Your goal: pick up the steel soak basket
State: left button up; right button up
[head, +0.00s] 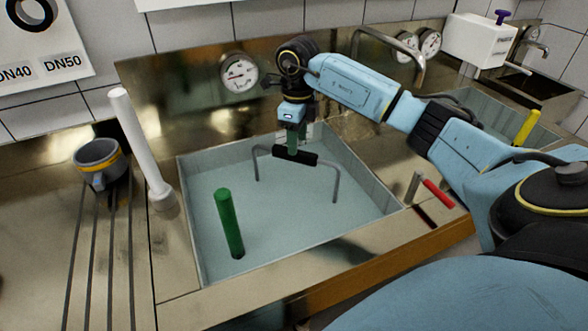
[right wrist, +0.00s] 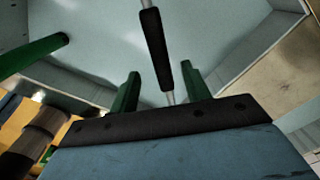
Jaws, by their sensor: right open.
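The steel soak basket shows only as its thin steel handle with a black grip (head: 296,156), rising from the pale liquid in the sink basin. Its body is hidden under the liquid. My right gripper (head: 292,143) is above the middle of the grip, pointing down, and is open. In the right wrist view its two green fingers (right wrist: 160,92) stand apart. The black grip (right wrist: 155,48) there runs between and beyond them; I cannot tell whether either finger touches it. My left gripper is not in view.
A green upright rod (head: 229,222) stands in the basin (head: 190,235), left of the handle. A white pipe (head: 140,145) and a grey cup (head: 98,162) are on the left. A tap (head: 420,68) and gauge (head: 238,73) are behind. A red-handled tool (head: 438,193) lies at right.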

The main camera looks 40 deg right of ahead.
aim_at(294, 159)
jog(key=f, duration=0.7)
jog(key=shift+w+a+f, duration=0.1)
jog(key=shift+w+f, duration=0.25)
jog(key=shift+w, duration=0.05)
grip_shut()
jog(key=shift+r, duration=0.1)
